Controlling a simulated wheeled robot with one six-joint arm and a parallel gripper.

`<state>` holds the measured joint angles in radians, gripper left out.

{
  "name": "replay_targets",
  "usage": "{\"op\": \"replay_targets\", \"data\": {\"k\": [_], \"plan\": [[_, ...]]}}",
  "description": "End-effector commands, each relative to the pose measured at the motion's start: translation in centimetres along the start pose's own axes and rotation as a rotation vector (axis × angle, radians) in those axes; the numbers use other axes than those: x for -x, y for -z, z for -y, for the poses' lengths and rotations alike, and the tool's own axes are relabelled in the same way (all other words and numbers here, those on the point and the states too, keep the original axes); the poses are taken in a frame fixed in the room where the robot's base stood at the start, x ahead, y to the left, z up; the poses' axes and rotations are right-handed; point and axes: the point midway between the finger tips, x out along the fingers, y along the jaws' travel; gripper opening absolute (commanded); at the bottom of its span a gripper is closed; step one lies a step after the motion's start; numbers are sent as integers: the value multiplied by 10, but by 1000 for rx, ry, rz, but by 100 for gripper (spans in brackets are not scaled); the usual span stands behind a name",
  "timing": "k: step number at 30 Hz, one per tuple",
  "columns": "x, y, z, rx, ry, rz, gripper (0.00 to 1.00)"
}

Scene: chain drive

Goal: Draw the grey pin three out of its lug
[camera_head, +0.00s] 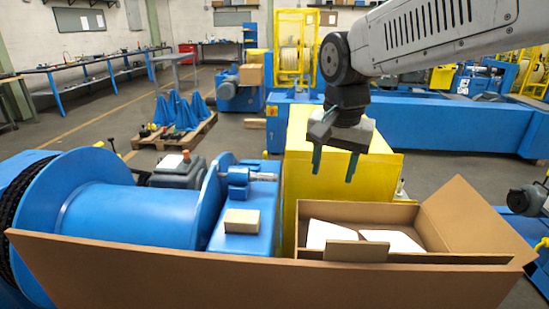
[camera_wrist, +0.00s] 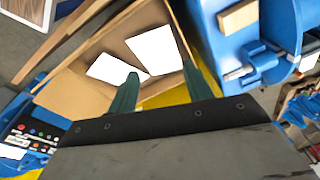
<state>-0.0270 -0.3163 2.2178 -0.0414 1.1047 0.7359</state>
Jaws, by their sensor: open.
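A grey pin (camera_head: 262,175) sticks out to the right of a blue lug (camera_head: 238,180) on the blue machine. The lug also shows at the upper right of the wrist view (camera_wrist: 264,60), with the pin's grey end (camera_wrist: 238,73) beside it. No number on the pin can be read. My gripper (camera_head: 334,170) is open and empty, fingers pointing down, to the right of the pin and above the yellow housing and the box. In the wrist view its green fingers (camera_wrist: 158,76) stand apart over the box, away from the pin.
An open cardboard box (camera_head: 455,225) holding white sheets (camera_head: 392,240) stands below and in front of my gripper. A small wooden block (camera_head: 242,221) lies on the blue machine near the lug. A large blue drum (camera_head: 130,212) is at left, a yellow housing (camera_head: 375,180) behind the box.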

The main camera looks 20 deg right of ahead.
Motion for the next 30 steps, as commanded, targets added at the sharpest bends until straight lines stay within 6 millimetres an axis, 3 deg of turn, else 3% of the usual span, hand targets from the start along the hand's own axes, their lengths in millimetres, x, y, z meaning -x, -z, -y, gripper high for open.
{"op": "replay_targets", "data": {"k": [8, 15, 21, 30], "plan": [[-41, 94, 85, -475, -3, -22, 50], [-104, 164, 151, -885, 11, -41, 50], [-155, 201, 188, -1142, 25, -51, 50], [-188, 216, 204, -1271, 34, -54, 50]]}}
